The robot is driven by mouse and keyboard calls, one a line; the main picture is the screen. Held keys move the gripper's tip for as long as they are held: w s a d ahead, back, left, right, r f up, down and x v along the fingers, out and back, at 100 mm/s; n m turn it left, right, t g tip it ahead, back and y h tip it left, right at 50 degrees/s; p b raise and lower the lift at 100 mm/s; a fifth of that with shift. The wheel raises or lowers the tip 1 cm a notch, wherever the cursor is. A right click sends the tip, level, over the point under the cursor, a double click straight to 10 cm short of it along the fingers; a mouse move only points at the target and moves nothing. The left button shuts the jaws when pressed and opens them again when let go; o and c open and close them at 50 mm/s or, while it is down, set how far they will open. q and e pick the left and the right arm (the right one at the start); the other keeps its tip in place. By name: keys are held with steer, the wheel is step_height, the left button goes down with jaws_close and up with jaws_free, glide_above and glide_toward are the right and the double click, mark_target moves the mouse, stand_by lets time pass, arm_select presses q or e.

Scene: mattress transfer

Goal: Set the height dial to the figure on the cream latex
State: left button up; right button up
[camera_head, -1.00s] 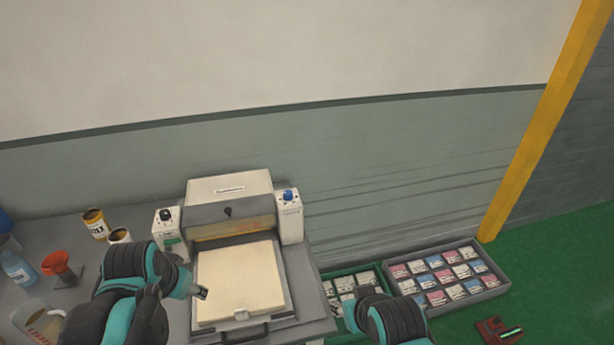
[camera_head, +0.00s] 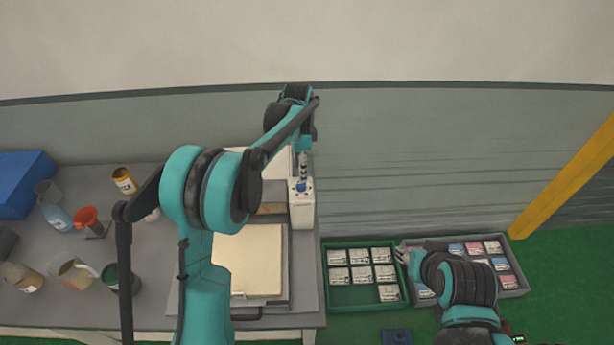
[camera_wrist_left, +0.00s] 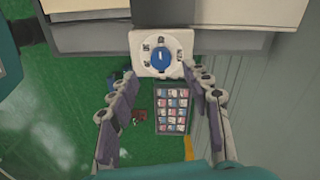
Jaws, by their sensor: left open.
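The blue dial (camera_head: 301,187) sits on top of a white box at the right side of the press; in the left wrist view (camera_wrist_left: 161,59) it is a round blue knob with small marks around it, too small to read. My left gripper (camera_head: 303,170) is above the dial, pointing down, and its fingers (camera_wrist_left: 158,72) are open with the knob ahead between the tips, not gripped. A cream slab (camera_head: 255,262) lies in the press; I see no readable figure on it. My right gripper (camera_head: 408,262) is over the crates' shared edge; its jaws are unclear.
Cans, including a yellow labelled one (camera_head: 123,181), a red funnel (camera_head: 87,216), jugs and a blue bin (camera_head: 22,183) stand on the left of the grey table (camera_head: 85,165). A green crate (camera_head: 335,303) and a grey crate (camera_head: 518,277) of cards lie to the right.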

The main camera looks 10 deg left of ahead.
mark_target(301, 186)
arm_select(q)
step_height(301, 186, down, 6)
steer(key=shift+d+f, duration=0.1)
jaws_close()
